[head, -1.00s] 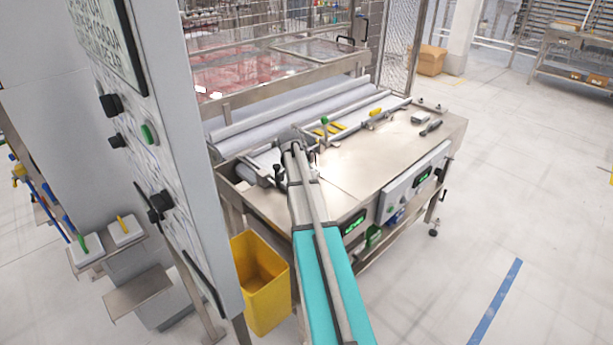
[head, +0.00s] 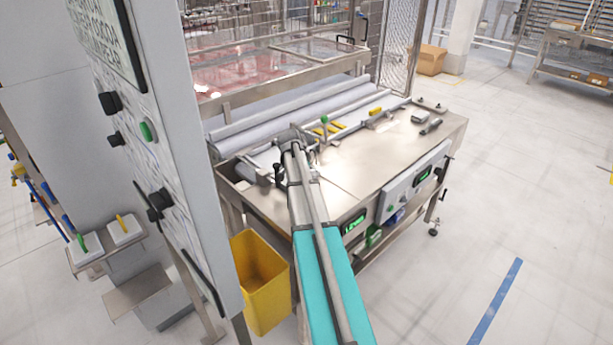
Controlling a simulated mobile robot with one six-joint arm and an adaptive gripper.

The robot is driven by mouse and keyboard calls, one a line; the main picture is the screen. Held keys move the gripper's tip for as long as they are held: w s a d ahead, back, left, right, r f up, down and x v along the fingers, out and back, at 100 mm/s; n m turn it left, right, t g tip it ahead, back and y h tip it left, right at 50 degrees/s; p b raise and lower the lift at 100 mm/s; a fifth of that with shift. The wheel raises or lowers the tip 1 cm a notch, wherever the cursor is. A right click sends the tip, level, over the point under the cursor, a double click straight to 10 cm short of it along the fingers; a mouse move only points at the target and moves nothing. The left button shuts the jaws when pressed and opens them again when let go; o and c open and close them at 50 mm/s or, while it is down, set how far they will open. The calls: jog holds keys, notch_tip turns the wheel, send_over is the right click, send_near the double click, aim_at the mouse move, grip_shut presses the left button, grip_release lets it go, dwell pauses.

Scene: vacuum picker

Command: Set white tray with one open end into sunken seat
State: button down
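My gripper (head: 284,168) is at the far end of my teal and grey arm, over the left part of the steel worktable (head: 385,150). The arm covers most of it, and its fingers are too small and dark to tell open from shut. A pale, flat piece (head: 262,160) lies just left of the gripper, at the table's left end. It may be the white tray, but its open end cannot be made out. I cannot tell whether the gripper touches it. The sunken seat cannot be made out either.
Long rollers (head: 300,112) run along the table's back. Yellow pieces (head: 328,129) and a green knob (head: 324,119) sit near the rail. A grey control cabinet (head: 165,130) stands close on the left. A yellow bin (head: 262,282) is below the table. The table's right half is mostly clear.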

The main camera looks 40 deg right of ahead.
jog(key=shift+f+b, duration=0.35)
jog(key=shift+f, duration=0.05)
dwell(0.4)
jog(key=shift+c, duration=2.4)
grip_release()
jog(key=shift+r, duration=0.1)
